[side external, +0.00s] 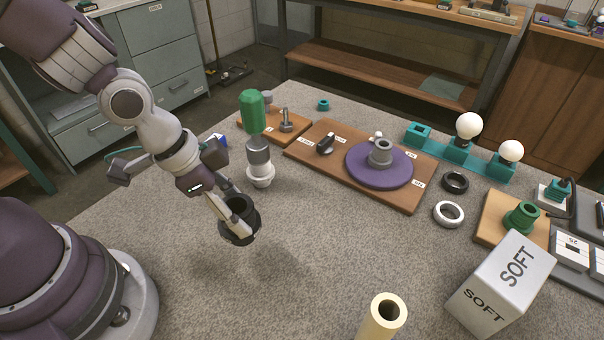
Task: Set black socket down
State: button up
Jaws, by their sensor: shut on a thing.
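The black socket (240,229) is a dark, hollow, ringed cylinder left of the picture's middle. My gripper (236,215) is shut on it, reaching down from the upper left. The socket looks tilted, with its open end facing up. A soft shadow on the grey carpeted table (330,265) lies to its lower right, and the socket appears to be above the surface. The exact height cannot be told from this one view. The fingers cover part of the socket's left side.
A green-handled tool (252,112) and white part (261,175) stand behind the socket. A wooden board with a purple disc (380,168) lies right of them. Black (455,182) and white (449,214) rings, a cream tube (382,318) and a SOFT box (503,285) are further right. The middle front is clear.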

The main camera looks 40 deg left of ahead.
jog(key=s+a+r+n+y, duration=0.1)
jog(key=a+r+n, duration=0.2)
jog(key=a, duration=1.9)
jog(key=shift+t, duration=0.4)
notch_tip(320, 180, down, 8)
jog(key=shift+s+a+r, duration=0.1)
jog(key=shift+a, duration=0.05)
jog(key=o, duration=1.2)
jog(key=shift+c, duration=0.2)
